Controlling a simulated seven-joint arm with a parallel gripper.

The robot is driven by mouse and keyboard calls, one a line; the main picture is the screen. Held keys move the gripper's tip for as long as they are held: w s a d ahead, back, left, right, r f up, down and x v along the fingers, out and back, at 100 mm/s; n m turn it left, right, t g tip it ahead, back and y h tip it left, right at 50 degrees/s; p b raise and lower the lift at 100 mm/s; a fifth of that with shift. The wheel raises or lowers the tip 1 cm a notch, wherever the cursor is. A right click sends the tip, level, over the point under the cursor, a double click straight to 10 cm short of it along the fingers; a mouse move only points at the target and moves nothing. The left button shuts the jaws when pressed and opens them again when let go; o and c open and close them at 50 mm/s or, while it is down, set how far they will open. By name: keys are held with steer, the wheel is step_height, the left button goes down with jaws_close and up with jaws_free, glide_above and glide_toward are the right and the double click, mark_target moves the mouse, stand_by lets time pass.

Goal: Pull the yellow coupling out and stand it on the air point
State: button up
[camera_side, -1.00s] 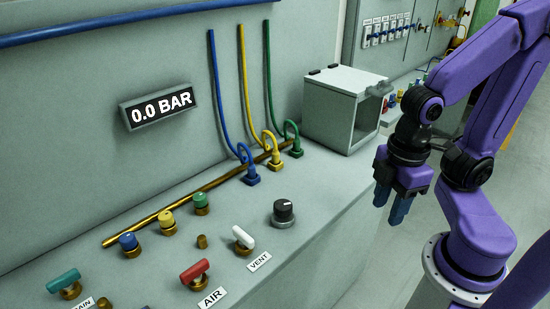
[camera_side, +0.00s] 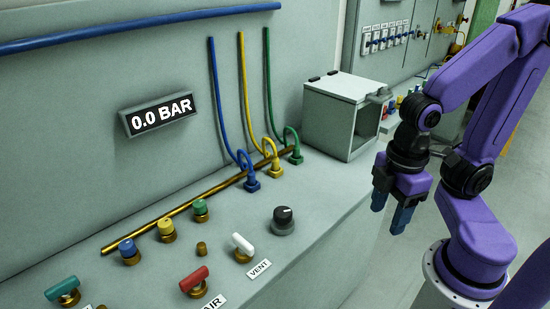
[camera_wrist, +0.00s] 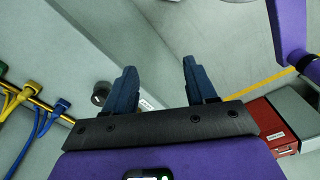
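A yellow hose end (camera_side: 276,170) sits at the right end of the brass rail, between blue and green ones. It also shows in the wrist view (camera_wrist: 31,88). A yellow-capped brass fitting (camera_side: 167,227) stands between a blue and a green one on the bench. A short bare brass stub (camera_side: 202,248) stands near the red-handled valve (camera_side: 194,282), whose label AIR (camera_side: 212,304) is partly cut off. My gripper (camera_side: 391,207) hangs off the bench's right edge, fingers down, apart from all couplings. In the wrist view its fingers (camera_wrist: 160,68) are spread and empty.
A black knob (camera_side: 284,220) and a white-handled VENT valve (camera_side: 242,248) stand at the bench's front. A grey open-fronted box (camera_side: 333,115) stands behind the hose ends. The wall display (camera_side: 158,113) reads 0.0 BAR. A red box (camera_wrist: 268,125) shows in the wrist view.

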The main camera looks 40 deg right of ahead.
steer(key=w+a+r+n, duration=0.1)
steer(key=w+a+r, duration=0.1)
steer(key=w, duration=0.4)
steer(key=w+a+r+n, duration=0.1)
steer(key=w+a, duration=0.1)
steer(key=w, duration=0.4)
steer(key=n, duration=0.6)
glide_above(276, 157)
step_height(276, 157, down, 17)
steer(key=shift+w+r, duration=0.1)
steer(key=shift+w, duration=0.05)
steer(key=shift+c, duration=0.4)
jaws_close()
steer(key=shift+r, duration=0.15)
